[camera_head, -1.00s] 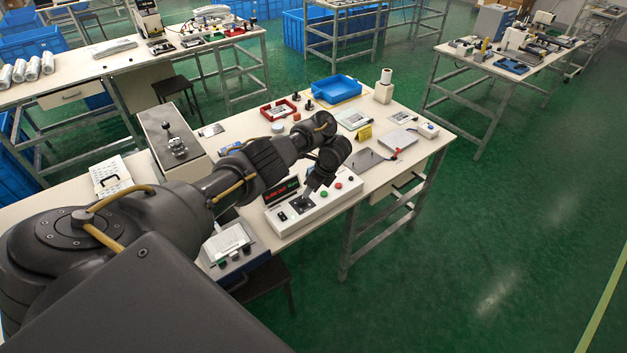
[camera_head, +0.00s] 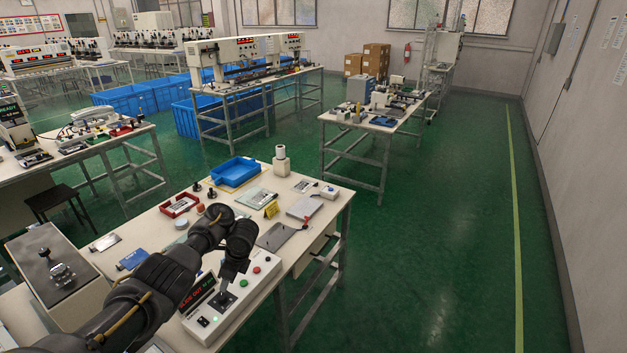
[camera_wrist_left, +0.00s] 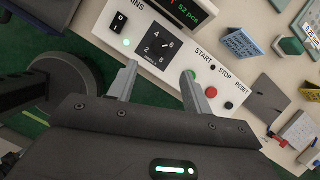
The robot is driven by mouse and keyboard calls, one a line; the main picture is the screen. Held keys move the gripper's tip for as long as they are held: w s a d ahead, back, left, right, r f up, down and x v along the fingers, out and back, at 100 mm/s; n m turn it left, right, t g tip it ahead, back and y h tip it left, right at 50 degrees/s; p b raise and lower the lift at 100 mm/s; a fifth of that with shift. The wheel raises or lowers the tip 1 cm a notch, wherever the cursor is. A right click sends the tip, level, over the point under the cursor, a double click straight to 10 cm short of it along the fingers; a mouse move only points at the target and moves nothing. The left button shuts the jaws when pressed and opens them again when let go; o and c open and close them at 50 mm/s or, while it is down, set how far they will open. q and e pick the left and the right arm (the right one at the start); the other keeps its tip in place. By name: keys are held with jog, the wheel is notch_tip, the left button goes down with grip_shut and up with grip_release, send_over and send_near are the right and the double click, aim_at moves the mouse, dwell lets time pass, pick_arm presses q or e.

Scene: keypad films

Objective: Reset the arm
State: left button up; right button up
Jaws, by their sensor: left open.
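My left gripper (camera_head: 222,292) hangs over the white control box (camera_head: 203,330) on the near bench, jaws open and nothing between them. In the left wrist view its two fingers (camera_wrist_left: 158,82) spread over the panel, one beside the rotary knob (camera_wrist_left: 159,46) and one by the START button. The box has a rocker switch (camera_wrist_left: 119,22), a lit green lamp and buttons labelled START, STOP and RESET. A red button (camera_wrist_left: 228,105) shows clear of the fingers. Whether a finger touches the panel I cannot tell. My right gripper is not in view.
The near bench also holds a blue tray (camera_head: 235,172), a red tray (camera_head: 180,206), a yellow sign (camera_head: 271,210), a white cylinder (camera_head: 281,160) and a grey plate (camera_head: 275,237). A grey lever box (camera_head: 62,290) stands left of my arm. Green floor is open to the right.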

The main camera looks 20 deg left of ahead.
pick_arm(q)
jog(key=w+d+f+n+t+h+b, duration=0.25)
jog(key=w+d+f+n+h, duration=0.3)
jog(key=d+f, duration=0.3)
jog(key=s+d+f+n+t+b, duration=0.2)
jog(key=s+f+n, duration=0.15)
jog(key=f, duration=0.75)
jog(key=s+d+f+n+t+b, duration=0.15)
jog(key=s+f, duration=0.25)
jog(key=f, duration=0.6)
jog(key=s+f+n+g+y+b, duration=0.1)
jog(key=s+f+n+b, duration=0.15)
jog(key=s+f, duration=0.9)
jog(key=s+f+n+b, duration=0.1)
jog(key=s+f+b, duration=0.2)
jog(key=s+f, duration=0.85)
jog(key=s+d+f+g+b, duration=0.1)
jog(key=s+f, duration=0.1)
jog(key=s, duration=1.2)
jog(key=s+f+g+b, duration=0.1)
jog(key=s+g, duration=0.1)
jog(key=s, duration=1.3)
jog(key=shift+d+f+g+b, duration=0.3)
jog(key=shift+d+f+b, duration=0.05)
jog(key=shift+d+b, duration=0.05)
